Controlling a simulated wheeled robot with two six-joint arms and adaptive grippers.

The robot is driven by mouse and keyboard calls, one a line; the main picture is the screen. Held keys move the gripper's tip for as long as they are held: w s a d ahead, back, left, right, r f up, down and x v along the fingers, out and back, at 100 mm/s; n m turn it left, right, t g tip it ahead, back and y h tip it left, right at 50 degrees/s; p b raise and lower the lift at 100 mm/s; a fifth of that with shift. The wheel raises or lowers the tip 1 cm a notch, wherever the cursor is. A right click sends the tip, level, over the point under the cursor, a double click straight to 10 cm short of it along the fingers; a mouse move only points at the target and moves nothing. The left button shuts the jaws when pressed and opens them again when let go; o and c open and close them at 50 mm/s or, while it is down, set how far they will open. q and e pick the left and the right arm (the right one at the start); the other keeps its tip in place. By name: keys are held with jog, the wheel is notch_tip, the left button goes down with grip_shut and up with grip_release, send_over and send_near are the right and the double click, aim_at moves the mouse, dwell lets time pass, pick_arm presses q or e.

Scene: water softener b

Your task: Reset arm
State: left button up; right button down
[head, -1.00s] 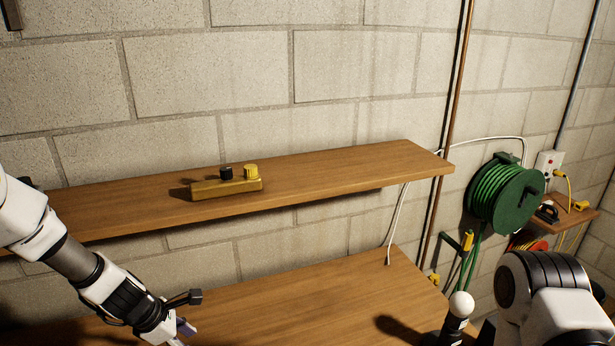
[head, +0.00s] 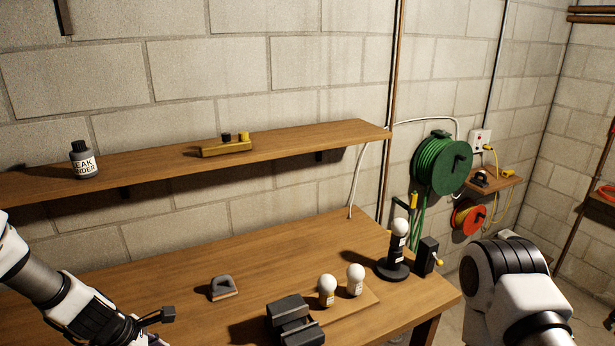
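My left arm comes in from the lower left of the head view, over the left part of the wooden workbench (head: 290,250). My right arm stands at the lower right, beside the bench's right end. Only its upper links show, and its gripper is out of the picture. No object is seen in either gripper.
A shelf (head: 300,141) above the bench holds a bottle (head: 82,162) and a brass block (head: 227,149). On the bench are a grey-handled block (head: 223,287), a dark vise-like block (head: 284,320), bulbs (head: 327,289) and a bulb stand (head: 395,264). A green hose reel (head: 440,165) hangs right.

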pick_arm(q)
jog(key=s+f+m, duration=0.1)
jog(key=f, duration=0.1)
jog(key=s+f+m+g+y, duration=0.1)
jog(key=s+f+m, duration=0.1)
jog(key=f, duration=0.1)
jog(key=s+f+m+y, duration=0.1)
jog(key=f+m, duration=0.1)
jog(key=shift+s+d+f+g, duration=0.15)
jog(key=shift+d+f+g, duration=0.05)
jog(key=shift+f+g, duration=0.2)
jog(key=s+d+f+m+b, duration=0.1)
jog(key=s+d+f+m, duration=0.15)
jog(key=s+m, duration=0.4)
jog(key=s+d+f+m+g+y, duration=0.1)
jog(key=s+f+m, duration=0.35)
jog(key=s, duration=0.25)
jog(key=s+d+f+m+b, duration=0.1)
jog(key=s+d+f+m, duration=0.15)
jog(key=s+m, duration=0.4)
notch_tip(320, 180, down, 10)
jog(key=b, duration=0.9)
jog(key=shift+a+f+n+b, duration=0.15)
jog(key=shift+a+n+b, duration=0.2)
jog(key=shift+a, duration=0.05)
pick_arm(e)
notch_tip(320, 180, down, 12)
jog(key=w, duration=0.1)
jog(key=shift+w, duration=0.15)
jog(key=shift+w, duration=0.1)
